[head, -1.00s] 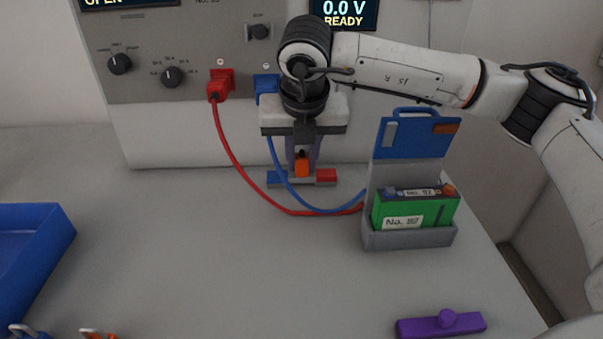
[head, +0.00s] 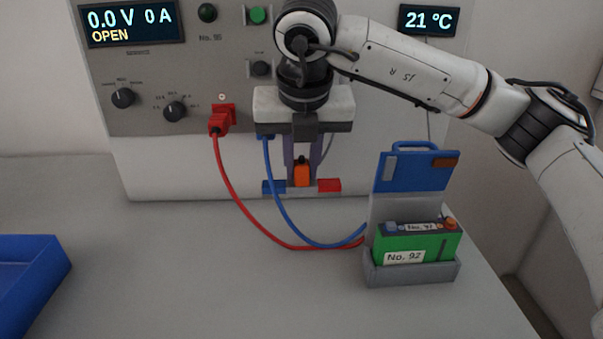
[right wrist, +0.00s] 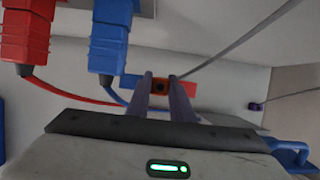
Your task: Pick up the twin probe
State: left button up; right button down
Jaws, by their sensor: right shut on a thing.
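The twin probe (head: 302,174) has an orange grip and a crossbar with a blue end on the left and a red end on the right. My right gripper (head: 302,164) points down, with its two fingers closed around the orange grip. The probe hangs in front of the lower cabinet face, apparently above the table. My left gripper is not in view.
The cycler panel (head: 150,75) stands behind. A red plug (head: 221,119) and a blue plug (right wrist: 109,40) carry cables to the grey holder (head: 410,275) with a green battery (head: 430,246) and raised blue lid (head: 415,172). A blue tray (head: 30,275) is left. The table's middle is clear.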

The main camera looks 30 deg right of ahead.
jog(key=s+a, duration=0.3)
jog(key=s, duration=0.5)
jog(key=s+a+b, duration=0.1)
jog(key=s+a, duration=0.3)
jog(key=s, duration=0.4)
jog(key=shift+a, duration=0.25)
